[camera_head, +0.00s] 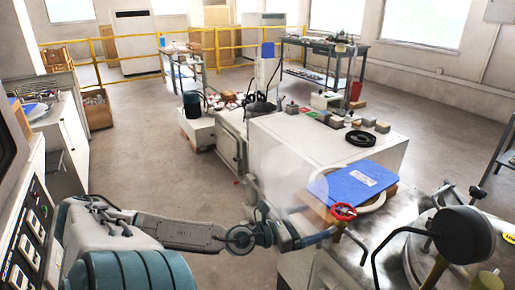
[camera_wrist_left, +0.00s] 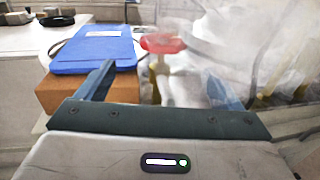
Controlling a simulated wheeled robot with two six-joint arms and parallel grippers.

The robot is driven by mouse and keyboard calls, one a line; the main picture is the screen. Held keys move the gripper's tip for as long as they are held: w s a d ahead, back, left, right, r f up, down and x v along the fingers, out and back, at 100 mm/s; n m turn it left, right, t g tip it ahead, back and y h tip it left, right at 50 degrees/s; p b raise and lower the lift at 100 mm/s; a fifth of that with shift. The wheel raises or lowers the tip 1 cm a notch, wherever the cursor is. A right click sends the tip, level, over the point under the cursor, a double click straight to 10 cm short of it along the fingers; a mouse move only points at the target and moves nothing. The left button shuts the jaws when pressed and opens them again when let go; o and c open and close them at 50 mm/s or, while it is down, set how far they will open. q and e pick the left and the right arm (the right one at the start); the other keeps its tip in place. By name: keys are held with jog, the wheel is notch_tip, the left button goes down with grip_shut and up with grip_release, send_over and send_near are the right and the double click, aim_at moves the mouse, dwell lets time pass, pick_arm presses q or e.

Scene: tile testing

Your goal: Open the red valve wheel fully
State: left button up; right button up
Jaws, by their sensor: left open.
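The red valve wheel (camera_head: 343,211) sits on a brass-coloured stem at the left edge of the metal vessel's bench. It also shows in the left wrist view (camera_wrist_left: 163,44), ahead of the gripper and between its fingers in the picture. My left gripper (camera_head: 318,233) reaches in from the left, close to the wheel. In the left wrist view its two blue fingers (camera_wrist_left: 160,85) are spread apart with nothing held between them. I cannot tell if a finger touches the wheel or stem. How far the wheel is turned does not show. My right gripper is not in view.
A blue folder (camera_head: 352,184) lies on a brown box (camera_wrist_left: 88,91) beside the wheel. A metal vessel with a dark round gauge (camera_head: 464,234) and a bent handle stands to the right. A white cabinet (camera_head: 330,140) carries small blocks and a black ring (camera_head: 361,138). Open floor lies left.

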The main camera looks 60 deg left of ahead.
pick_arm(q)
jog(key=s+a+f+n+g+y+p, duration=0.1)
jog(key=s+a+f+n+g+y, duration=0.1)
jog(key=a+f+n+y, duration=0.2)
jog(key=s+a+f+n+g+y+p, duration=0.1)
jog(key=a+f+n+y, duration=0.3)
jog(key=a+f+n, duration=0.7)
jog(key=shift+s+a+f+g+y+p, duration=0.4)
jog(key=shift+a+f+p, duration=0.4)
jog(key=shift+a+f, duration=1.15)
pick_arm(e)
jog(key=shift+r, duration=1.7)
pick_arm(q)
jog(key=shift+d+f, duration=0.35)
